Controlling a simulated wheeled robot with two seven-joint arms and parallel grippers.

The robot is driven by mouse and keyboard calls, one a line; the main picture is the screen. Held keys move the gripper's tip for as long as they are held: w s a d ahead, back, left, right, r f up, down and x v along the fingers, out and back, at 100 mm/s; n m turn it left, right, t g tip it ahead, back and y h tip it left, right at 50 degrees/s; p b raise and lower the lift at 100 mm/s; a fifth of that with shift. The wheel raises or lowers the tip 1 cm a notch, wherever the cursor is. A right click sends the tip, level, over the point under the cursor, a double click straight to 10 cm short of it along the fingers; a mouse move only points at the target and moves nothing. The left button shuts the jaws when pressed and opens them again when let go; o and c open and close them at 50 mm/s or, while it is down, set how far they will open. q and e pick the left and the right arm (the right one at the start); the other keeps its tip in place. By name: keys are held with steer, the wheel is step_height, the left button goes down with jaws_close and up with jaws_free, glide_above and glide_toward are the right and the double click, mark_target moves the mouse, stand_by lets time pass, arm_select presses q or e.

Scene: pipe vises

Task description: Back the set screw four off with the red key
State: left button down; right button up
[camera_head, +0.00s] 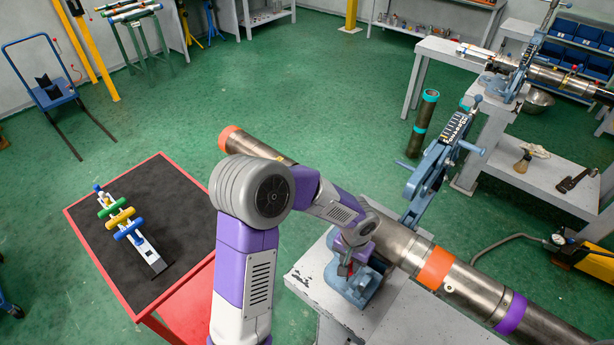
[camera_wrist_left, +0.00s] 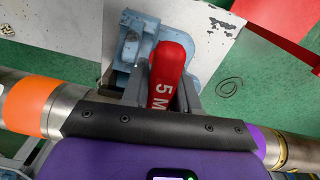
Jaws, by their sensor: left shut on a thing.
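My left gripper (camera_wrist_left: 165,92) is shut on the red key (camera_wrist_left: 170,62), whose thick handle carries white lettering starting with "5 M". In the head view my left arm reaches over the pipe, with its gripper (camera_head: 350,256) at the blue vise (camera_head: 358,285). The wrist view shows the blue vise base (camera_wrist_left: 140,38) just beyond the handle. The steel pipe (camera_head: 400,246) has an orange band (camera_head: 435,268) and a purple band (camera_head: 510,313). The key's tip and the screw it may meet are hidden, so I cannot tell which set screw is there. My right gripper is not in view.
A key rack (camera_head: 150,257) with blue, green and yellow keys lies on the red-edged black-topped cart (camera_head: 88,233). The vise stands on a grey bench (camera_head: 318,282). A tall blue arm (camera_head: 437,165) rises beyond the pipe.

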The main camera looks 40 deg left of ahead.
arm_select(q)
steer(key=w+a+r+n+t, duration=0.2)
steer(key=w+a+r+n, duration=0.2)
steer(key=r, duration=0.4)
steer(key=w+a+r+n+t, duration=0.3)
steer(key=a+r+n, duration=0.4)
steer(key=a, duration=0.2)
steer(key=shift+w+r+p, duration=0.4)
steer(key=shift+p, duration=0.05)
steer(key=shift+d, duration=0.1)
steer(key=shift+b+x, duration=1.55)
steer(key=shift+x, duration=0.8)
steer(key=shift+f, duration=0.1)
steer(key=shift+w+f, duration=0.15)
steer(key=shift+f, duration=0.1)
